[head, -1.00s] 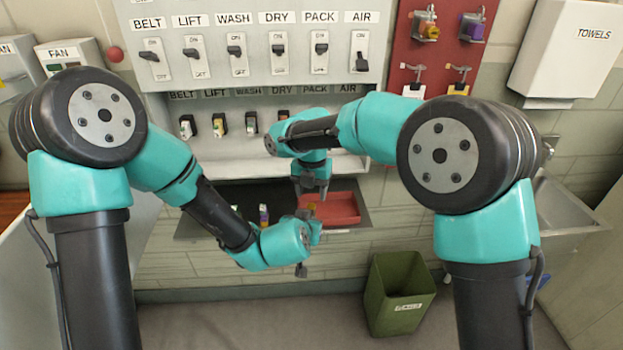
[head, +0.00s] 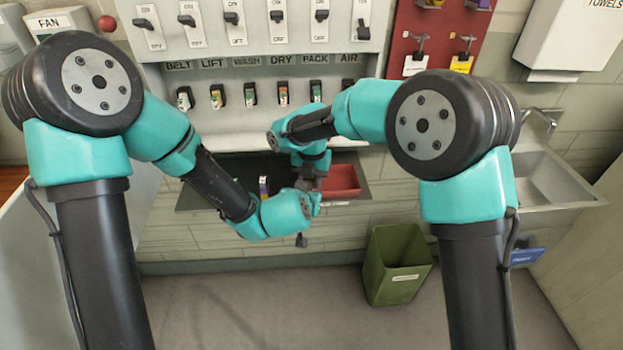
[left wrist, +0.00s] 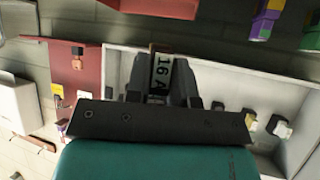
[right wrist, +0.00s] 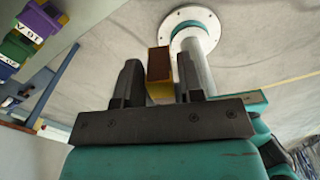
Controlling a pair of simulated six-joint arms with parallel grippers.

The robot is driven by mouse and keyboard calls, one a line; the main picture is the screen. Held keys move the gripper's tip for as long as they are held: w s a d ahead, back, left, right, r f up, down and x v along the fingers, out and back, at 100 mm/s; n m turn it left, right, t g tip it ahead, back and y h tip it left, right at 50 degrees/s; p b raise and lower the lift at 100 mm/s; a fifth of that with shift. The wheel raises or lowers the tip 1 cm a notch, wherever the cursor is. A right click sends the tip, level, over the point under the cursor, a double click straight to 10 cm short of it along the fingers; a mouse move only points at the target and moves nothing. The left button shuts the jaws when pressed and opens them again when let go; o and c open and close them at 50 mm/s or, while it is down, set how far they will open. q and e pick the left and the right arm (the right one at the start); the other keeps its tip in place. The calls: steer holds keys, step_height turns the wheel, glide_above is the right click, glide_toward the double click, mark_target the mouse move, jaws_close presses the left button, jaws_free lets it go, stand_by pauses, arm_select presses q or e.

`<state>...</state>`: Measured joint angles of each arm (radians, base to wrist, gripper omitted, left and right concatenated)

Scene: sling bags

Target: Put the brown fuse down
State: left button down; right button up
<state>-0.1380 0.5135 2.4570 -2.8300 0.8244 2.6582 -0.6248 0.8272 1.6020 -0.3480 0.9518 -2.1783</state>
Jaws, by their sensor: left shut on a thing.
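A brown fuse (right wrist: 158,63) with a yellow lower part sits between the fingers of my right gripper (right wrist: 161,75) in the right wrist view. It is held up in the air, with a pale floor behind it. In the head view my right gripper (head: 312,181) points down by the red tray. In the head view my left gripper (head: 312,203) is close below the right one.
Several fuses sit in a row of sockets (head: 250,95) under switches. Purple (right wrist: 36,20) and green (right wrist: 17,47) fuses show in the right wrist view. A green bin (head: 397,265) stands on the floor.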

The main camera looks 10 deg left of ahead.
steer(key=c, duration=0.6)
arm_select(q)
steer(key=c, duration=0.9)
jaws_free()
arm_select(e)
jaws_close()
arm_select(q)
steer(key=s+a+f+n+g+h, duration=0.1)
steer(key=s+a+f+g, duration=0.2)
steer(key=s+f, duration=0.3)
steer(key=s+a+f+n+g, duration=0.1)
steer(key=s+a+f+g, duration=0.3)
steer(key=f, duration=0.9)
steer(key=s+a+f+n+g+h, duration=0.1)
steer(key=s+a+f+g, duration=0.2)
steer(key=s+a+f, duration=0.3)
steer(key=shift+s+f+h, duration=0.3)
steer(key=shift+s+f, duration=1.2)
steer(key=shift+f, duration=0.45)
